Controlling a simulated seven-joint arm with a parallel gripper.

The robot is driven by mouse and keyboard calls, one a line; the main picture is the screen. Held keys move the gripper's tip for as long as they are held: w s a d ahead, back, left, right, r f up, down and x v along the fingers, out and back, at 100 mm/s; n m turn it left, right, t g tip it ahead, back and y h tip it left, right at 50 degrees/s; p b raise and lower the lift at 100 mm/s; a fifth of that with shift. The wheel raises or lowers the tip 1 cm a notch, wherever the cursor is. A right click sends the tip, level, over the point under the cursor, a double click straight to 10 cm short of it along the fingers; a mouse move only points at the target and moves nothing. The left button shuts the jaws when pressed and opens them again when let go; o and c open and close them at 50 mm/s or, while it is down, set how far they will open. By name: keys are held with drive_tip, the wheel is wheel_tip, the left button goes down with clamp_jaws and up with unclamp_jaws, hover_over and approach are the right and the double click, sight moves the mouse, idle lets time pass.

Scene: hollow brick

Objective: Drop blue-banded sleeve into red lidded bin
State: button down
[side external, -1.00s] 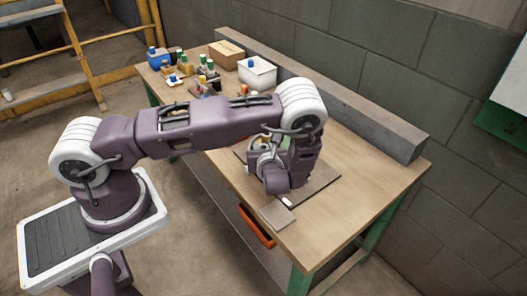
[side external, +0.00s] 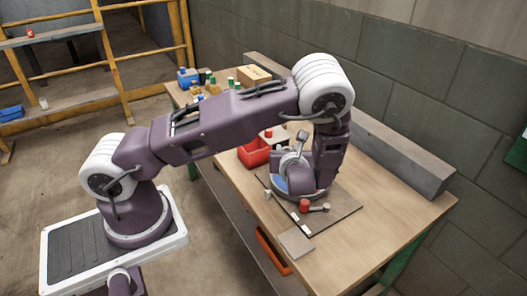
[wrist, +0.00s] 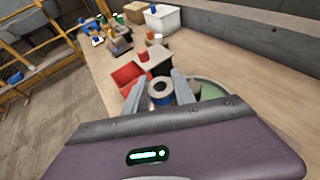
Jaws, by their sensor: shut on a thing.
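In the wrist view my gripper (wrist: 160,96) has its two grey fingers on either side of a grey sleeve (wrist: 160,87). The sleeve shows its round end with a dark hole; its band is hard to make out. In the side view the red bin (side external: 254,155) stands on the bench left of my wrist, partly hidden by my arm. My fingers and the sleeve cannot be made out there.
A dark mat (side external: 340,209) lies below my wrist, with a red-capped piece (side external: 304,205) on it. A grey plate (side external: 296,242) lies at the front edge. A white box (wrist: 163,19), a cardboard box (wrist: 134,11) and small bottles crowd the far end.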

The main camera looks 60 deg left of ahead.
idle(0.4)
drive_tip(key=a+r+n+g+y, duration=0.2)
drive_tip(key=a+r+n+g, duration=0.2)
drive_tip(key=a+n+g, duration=0.95)
drive_tip(key=a+f+m+t, duration=0.3)
drive_tip(key=f+m, duration=0.1)
drive_tip(key=f, duration=0.1)
drive_tip(key=shift+s, duration=0.35)
drive_tip(key=shift+a+f+m, duration=0.1)
drive_tip(key=shift+m, duration=0.15)
drive_tip(key=c, duration=0.9)
unclamp_jaws()
drive_tip(key=shift+h, duration=0.3)
drive_tip(key=shift+c, duration=0.2)
drive_tip(key=v, duration=0.7)
